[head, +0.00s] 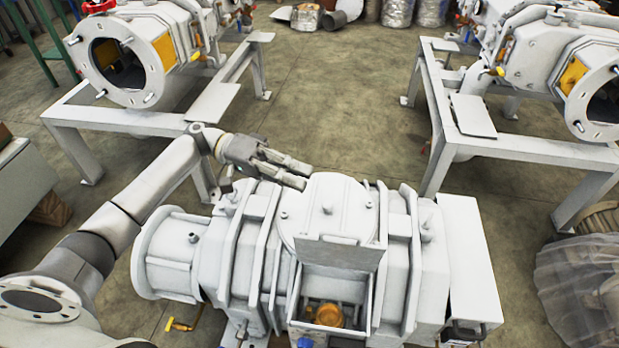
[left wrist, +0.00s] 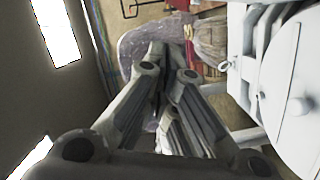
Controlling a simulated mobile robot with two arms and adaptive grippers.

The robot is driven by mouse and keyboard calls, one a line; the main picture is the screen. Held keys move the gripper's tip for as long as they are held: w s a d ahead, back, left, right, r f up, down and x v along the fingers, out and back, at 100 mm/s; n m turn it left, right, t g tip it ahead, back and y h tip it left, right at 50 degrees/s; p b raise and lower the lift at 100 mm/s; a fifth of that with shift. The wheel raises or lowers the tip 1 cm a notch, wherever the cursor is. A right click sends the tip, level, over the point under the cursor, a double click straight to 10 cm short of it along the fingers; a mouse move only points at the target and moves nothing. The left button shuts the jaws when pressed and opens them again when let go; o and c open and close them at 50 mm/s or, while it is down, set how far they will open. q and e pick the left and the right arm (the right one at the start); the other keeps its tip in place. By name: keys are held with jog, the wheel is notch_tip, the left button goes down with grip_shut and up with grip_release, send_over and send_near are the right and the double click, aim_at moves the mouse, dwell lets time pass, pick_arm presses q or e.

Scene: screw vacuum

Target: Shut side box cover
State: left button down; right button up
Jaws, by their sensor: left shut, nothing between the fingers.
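The white pump in front of me carries a small side box (head: 330,312) on its near side. Its flat grey cover (head: 337,253) stands raised, and the box is open, with an orange-yellow part showing inside. My left gripper (head: 307,174) is shut and empty, above the far left of the pump's round top, behind the cover and apart from it. In the left wrist view the shut fingers (left wrist: 172,60) point away from the pump body (left wrist: 295,100), which fills the right side. The cover cannot be made out there. My right gripper is not in view.
Two similar machines on white frames (head: 80,120) (head: 490,150) stand behind, at left and right. A plastic-wrapped object (head: 580,285) is at the right edge. Upright ribs and bolts stick up from the pump. The floor (head: 340,90) between the frames is clear.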

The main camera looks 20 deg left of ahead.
pick_arm(q)
jog(key=s+d+f, duration=0.2)
jog(key=s+d, duration=0.2)
jog(key=d, duration=0.5)
jog(key=shift+a+f, duration=0.1)
